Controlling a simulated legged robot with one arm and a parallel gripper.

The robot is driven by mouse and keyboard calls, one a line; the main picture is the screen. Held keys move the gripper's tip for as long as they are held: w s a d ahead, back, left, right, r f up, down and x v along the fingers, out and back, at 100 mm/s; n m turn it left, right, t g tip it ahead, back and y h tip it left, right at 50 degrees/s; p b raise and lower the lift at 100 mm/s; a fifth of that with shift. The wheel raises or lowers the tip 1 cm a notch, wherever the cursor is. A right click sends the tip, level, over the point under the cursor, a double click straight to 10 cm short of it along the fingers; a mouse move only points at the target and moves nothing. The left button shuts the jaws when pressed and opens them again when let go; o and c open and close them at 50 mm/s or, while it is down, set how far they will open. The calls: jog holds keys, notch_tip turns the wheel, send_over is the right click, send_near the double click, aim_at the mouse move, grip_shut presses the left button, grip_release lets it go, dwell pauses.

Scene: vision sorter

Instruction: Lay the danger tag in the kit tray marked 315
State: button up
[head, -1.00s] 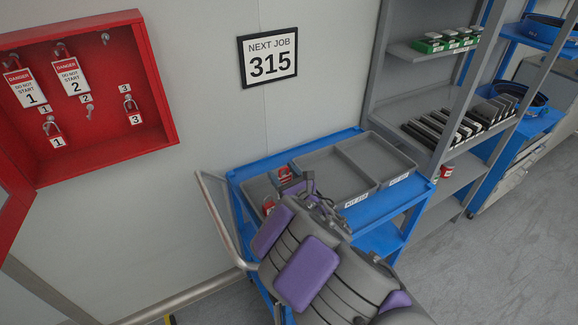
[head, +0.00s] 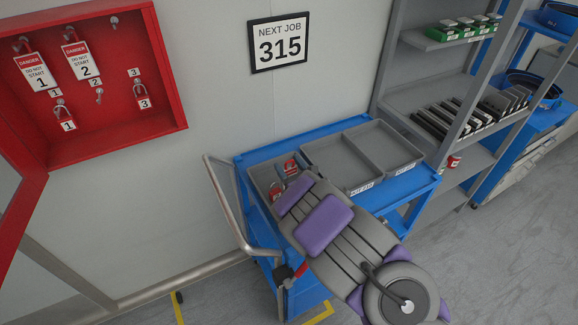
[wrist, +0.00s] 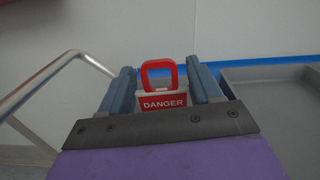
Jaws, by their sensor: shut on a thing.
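In the wrist view my gripper (wrist: 164,95) is shut on the danger tag (wrist: 163,102). The tag has a white edge, a red DANGER band and a red loop above it, upright between the two grey-blue fingers. Two grey kit trays lie on the blue cart, a middle one (head: 337,160) and a right one (head: 388,147). Both look empty where visible. Their front labels are too small to read surely. In the wrist view a grey tray (wrist: 270,75) is right of my gripper.
A narrow left compartment (head: 262,178) on the cart holds red items (head: 290,166). The cart's metal handle (head: 222,195) is at left. A red cabinet (head: 110,120) with tags and padlocks hangs on the wall beside a 315 sign (head: 279,44). Grey shelving (head: 400,95) stands at right.

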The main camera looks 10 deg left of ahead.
jog(key=shift+d+f+b, duration=0.2)
jog(key=shift+d+b, duration=0.3)
jog(key=shift+d, duration=0.2)
jog(key=shift+a+f, duration=0.1)
jog(key=shift+a, duration=0.05)
jog(key=shift+a+f+b, duration=0.25)
jog(key=shift+a+b, duration=0.1)
jog(key=shift+b, duration=0.2)
jog(key=shift+d, duration=0.15)
jog(key=o, duration=0.8)
jog(key=shift+d, duration=0.2)
jog(key=shift+o, duration=1.2)
jog(key=shift+a, duration=0.1)
jog(key=shift+a+r, duration=0.1)
jog(key=shift+a, duration=0.05)
